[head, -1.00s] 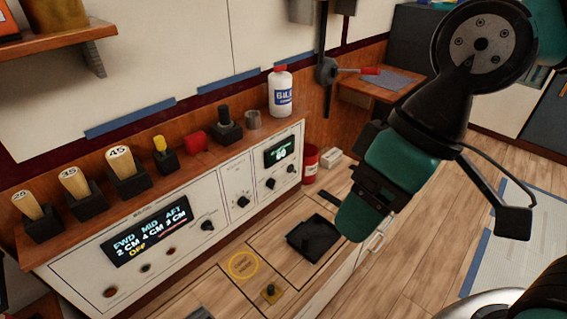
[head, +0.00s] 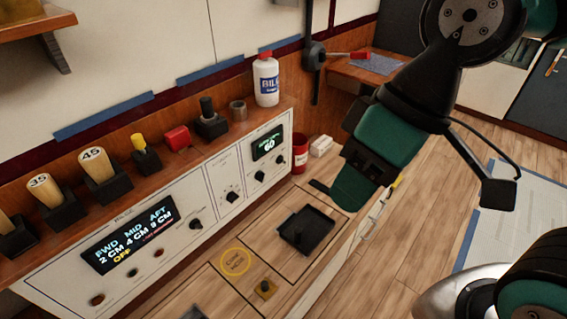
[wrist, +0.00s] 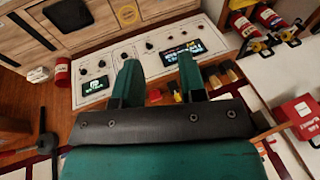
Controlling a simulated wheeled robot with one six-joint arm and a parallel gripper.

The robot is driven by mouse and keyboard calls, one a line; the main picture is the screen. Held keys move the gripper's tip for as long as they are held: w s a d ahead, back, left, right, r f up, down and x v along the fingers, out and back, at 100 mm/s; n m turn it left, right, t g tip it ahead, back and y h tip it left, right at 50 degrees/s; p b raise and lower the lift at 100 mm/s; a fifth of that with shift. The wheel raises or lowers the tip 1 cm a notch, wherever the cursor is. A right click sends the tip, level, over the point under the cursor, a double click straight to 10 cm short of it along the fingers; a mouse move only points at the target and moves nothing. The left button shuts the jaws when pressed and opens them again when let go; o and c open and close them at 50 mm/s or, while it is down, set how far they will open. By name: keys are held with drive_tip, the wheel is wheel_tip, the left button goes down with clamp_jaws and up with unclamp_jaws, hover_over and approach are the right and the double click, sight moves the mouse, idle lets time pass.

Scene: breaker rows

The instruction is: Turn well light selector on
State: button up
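A white control panel (head: 215,206) runs along the wooden console in the head view. It carries several black rotary knobs: one (head: 195,224) beside the BILGE display, one (head: 232,197) in the middle section, and two (head: 259,175) under the small display reading 60. Their labels are too small to read, so I cannot tell which is the well light selector. My gripper (head: 352,190) hangs in the air right of the panel, clear of every knob. In the wrist view my gripper (wrist: 158,72) shows two green fingers apart with nothing between them, and the panel (wrist: 123,66) lies beyond them.
A white bottle (head: 266,80), a red block (head: 177,138) and wooden-handled pieces stand on the shelf above the panel. A black tray (head: 307,229) lies on the console top near a red can (head: 299,153).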

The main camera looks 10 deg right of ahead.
drive_tip(key=w+a+f+n+t+y+b, duration=0.2)
drive_tip(key=w+a+f+n+y+b, duration=0.1)
drive_tip(key=w+f+b, duration=0.85)
drive_tip(key=n+t+y+b, duration=0.4)
drive_tip(key=t+b, duration=0.9)
drive_tip(key=b, duration=2)
approach(284, 162)
drive_tip(key=shift+n+h, duration=0.4)
drive_tip(key=b+x, duration=0.1)
drive_tip(key=x, duration=0.2)
drive_tip(key=b+x, duration=0.1)
drive_tip(key=x, duration=0.2)
drive_tip(key=b+x, duration=0.1)
drive_tip(key=x, duration=0.2)
drive_tip(key=shift+s+a+r, duration=0.2)
drive_tip(key=shift+r, duration=0.15)
clamp_jaws()
